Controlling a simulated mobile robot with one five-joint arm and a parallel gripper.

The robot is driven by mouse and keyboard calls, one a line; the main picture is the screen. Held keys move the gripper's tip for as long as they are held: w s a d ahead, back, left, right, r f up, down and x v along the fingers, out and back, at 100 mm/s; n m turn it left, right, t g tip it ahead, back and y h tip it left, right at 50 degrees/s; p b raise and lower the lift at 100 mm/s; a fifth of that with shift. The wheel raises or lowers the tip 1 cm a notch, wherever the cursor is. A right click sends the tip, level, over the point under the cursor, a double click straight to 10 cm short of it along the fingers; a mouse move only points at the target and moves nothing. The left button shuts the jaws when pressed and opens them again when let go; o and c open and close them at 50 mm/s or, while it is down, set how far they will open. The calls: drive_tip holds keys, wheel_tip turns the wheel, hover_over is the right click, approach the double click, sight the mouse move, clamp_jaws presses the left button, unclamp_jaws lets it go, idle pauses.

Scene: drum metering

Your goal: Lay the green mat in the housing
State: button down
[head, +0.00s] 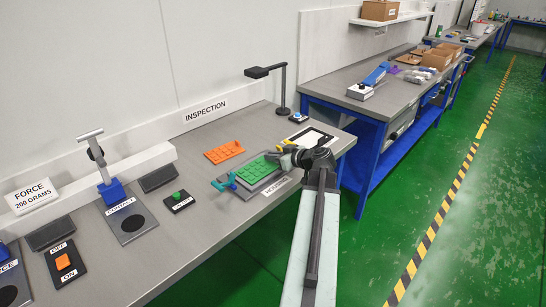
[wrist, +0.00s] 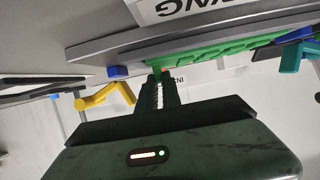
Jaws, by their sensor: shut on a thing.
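The green mat (head: 257,170) is a studded rectangle over the grey housing (head: 275,187), which carries a HOUSING label on its front. My gripper (head: 283,161) is at the mat's right end. In the wrist view, my gripper's fingers (wrist: 160,76) are shut on the edge of the green mat (wrist: 205,50). The mat runs along the grey housing edge (wrist: 110,47) there; I cannot tell whether it lies flat or is slightly raised. A teal clamp (head: 224,182) stands at the housing's left, and a yellow clamp (wrist: 108,95) shows beside my fingers.
An orange studded mat (head: 223,152) lies behind the housing. A green button box (head: 178,201) and a blue-based stand (head: 113,191) are to the left. A black lamp stand (head: 282,90) and a black-and-white panel (head: 311,137) are behind.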

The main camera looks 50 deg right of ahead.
drive_tip(key=shift+f, duration=0.25)
drive_tip(key=c, duration=1.5)
unclamp_jaws()
drive_tip(key=shift+o, duration=0.2)
drive_tip(key=p+v, duration=0.2)
drive_tip(key=v, duration=0.4)
drive_tip(key=shift+s+r+p, duration=0.3)
drive_tip(key=shift+s+a+r, duration=0.1)
drive_tip(key=shift+s+r, duration=0.05)
drive_tip(key=shift+s, duration=0.45)
